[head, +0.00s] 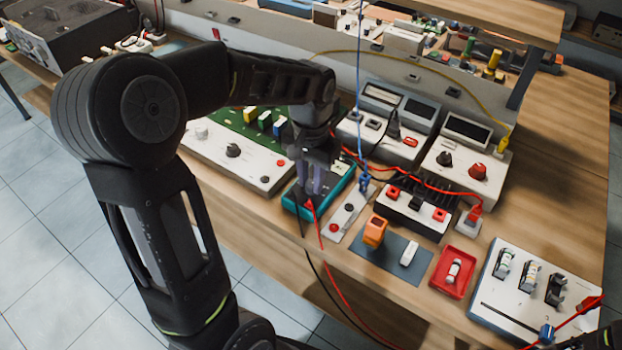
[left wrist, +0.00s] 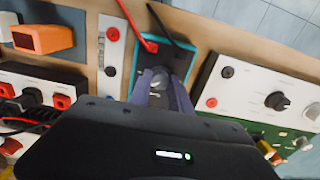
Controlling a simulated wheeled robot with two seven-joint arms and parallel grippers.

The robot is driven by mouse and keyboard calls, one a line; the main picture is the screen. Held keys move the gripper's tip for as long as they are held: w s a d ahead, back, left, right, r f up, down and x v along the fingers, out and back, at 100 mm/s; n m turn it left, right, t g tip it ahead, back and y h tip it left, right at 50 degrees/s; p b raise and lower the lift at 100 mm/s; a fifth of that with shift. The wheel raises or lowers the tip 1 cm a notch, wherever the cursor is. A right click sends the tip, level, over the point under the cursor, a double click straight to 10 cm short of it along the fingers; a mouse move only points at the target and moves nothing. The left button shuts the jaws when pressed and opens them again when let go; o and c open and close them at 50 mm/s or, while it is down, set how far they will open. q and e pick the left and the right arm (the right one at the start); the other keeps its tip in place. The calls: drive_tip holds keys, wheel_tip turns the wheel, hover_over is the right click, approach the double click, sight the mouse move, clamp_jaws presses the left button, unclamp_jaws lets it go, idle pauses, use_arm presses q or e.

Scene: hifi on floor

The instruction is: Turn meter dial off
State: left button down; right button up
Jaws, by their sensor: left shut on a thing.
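The meter (head: 349,179) is a dark device with a teal rim, lying on the wooden bench near its front edge. Its teal rim also shows in the left wrist view (left wrist: 190,62), with a red and a black lead plugged in at one end. My left gripper (head: 318,190) reaches down over the meter from above. In the left wrist view its fingers (left wrist: 160,82) are closed around the grey dial (left wrist: 160,80) on the meter's face. The fingers hide most of the dial, so its setting cannot be read.
A white panel with a black knob (head: 233,150) and green board stands left of the meter. A narrow grey strip (head: 347,214) lies close on its right. An orange block (head: 374,230) and red tray (head: 453,272) sit further right. Red and black leads hang over the front edge.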

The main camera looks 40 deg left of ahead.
use_arm(q)
drive_tip(key=n, duration=0.7)
drive_tip(key=shift+b, duration=0.4)
drive_tip(key=n, duration=0.7)
drive_tip(key=shift+n, duration=0.3)
drive_tip(key=n, duration=0.3)
drive_tip(key=shift+n, duration=0.3)
drive_tip(key=n, duration=0.3)
drive_tip(key=shift+w+n, duration=0.1)
drive_tip(key=shift+n, duration=0.3)
drive_tip(key=n, duration=0.3)
drive_tip(key=shift+n, duration=2)
drive_tip(key=c, duration=1.2)
unclamp_jaws()
